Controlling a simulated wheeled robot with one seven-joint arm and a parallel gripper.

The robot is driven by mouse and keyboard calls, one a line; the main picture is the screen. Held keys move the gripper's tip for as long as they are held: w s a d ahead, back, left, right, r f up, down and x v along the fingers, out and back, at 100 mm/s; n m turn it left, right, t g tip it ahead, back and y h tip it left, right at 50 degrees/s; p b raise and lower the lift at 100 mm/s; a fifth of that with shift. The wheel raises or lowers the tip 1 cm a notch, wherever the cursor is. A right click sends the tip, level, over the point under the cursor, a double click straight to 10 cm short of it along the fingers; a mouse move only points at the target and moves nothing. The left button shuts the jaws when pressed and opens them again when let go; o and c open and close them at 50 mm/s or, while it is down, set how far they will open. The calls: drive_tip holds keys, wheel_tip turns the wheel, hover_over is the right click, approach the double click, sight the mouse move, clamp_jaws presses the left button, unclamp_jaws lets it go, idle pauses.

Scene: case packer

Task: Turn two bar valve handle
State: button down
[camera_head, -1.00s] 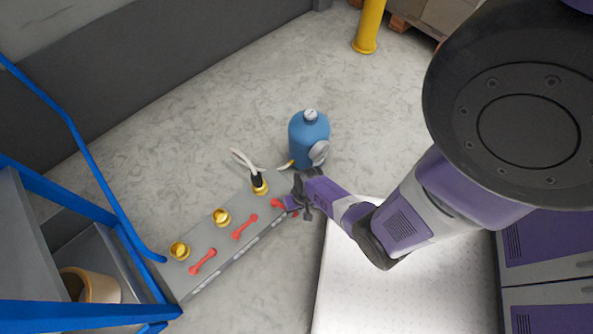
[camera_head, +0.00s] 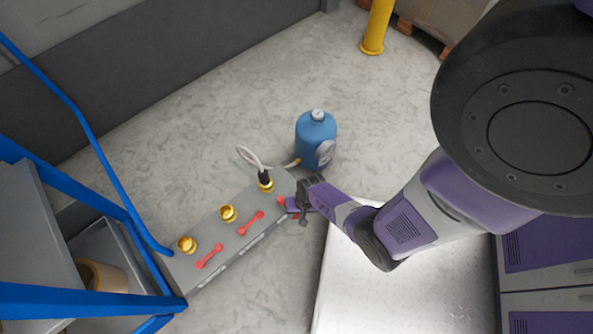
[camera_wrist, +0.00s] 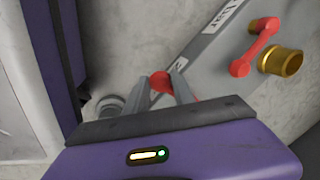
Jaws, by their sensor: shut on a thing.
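A grey valve block (camera_head: 232,248) lies on the floor with a row of red bar handles on its top. The left handle (camera_head: 209,256) and middle handle (camera_head: 251,222) stand free and lie slanted along the block. My gripper (camera_head: 289,204) is at the right end, shut on the right red handle (camera_head: 281,200). In the wrist view, the rounded red end of this handle (camera_wrist: 160,82) sits between my two fingers, and more red shows beside the right finger. The rest of it is hidden by my gripper. A neighbouring red handle (camera_wrist: 256,45) is apart from my fingers.
Brass fittings (camera_head: 187,244) line the block's back side; a pale hose runs from the right one to a blue bottle (camera_head: 315,140) behind my gripper. A blue-framed rack (camera_head: 90,150) stands left. A white platform (camera_head: 375,290) lies right of the block.

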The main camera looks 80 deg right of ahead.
drive_tip(key=c, duration=1.1)
unclamp_jaws()
drive_tip(key=shift+o, duration=0.2)
wheel_tip(320, 180, up, 8)
drive_tip(key=s+p, duration=0.1)
drive_tip(key=p, duration=0.3)
drive_tip(key=shift+s+d+f, duration=0.2)
